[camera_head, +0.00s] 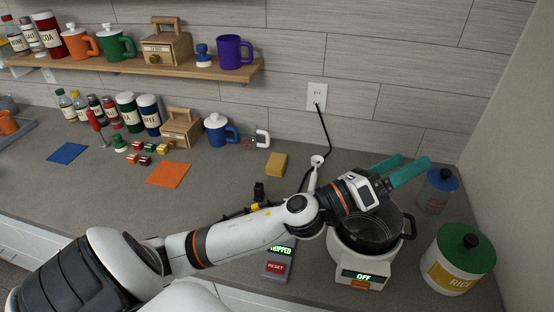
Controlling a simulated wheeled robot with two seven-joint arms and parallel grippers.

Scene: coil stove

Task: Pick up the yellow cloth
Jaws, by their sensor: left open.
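A small yellow block-like piece (277,164), perhaps a folded cloth or a sponge, lies on the counter right of the middle. A flat orange cloth (168,174) and a flat blue cloth (67,153) lie farther left. No flat yellow cloth shows. My left gripper (414,161) has teal fingers spread apart with nothing between them. It is above the back of the black pot (374,229), well to the right of the yellow piece and not touching it. My right gripper is out of view.
The pot stands on a white coil stove (351,264) reading OFF. A grey RESET box (276,261) is left of it. Jars, including a RICE jar (457,262), stand at right. A black cord (325,133) hangs from the outlet.

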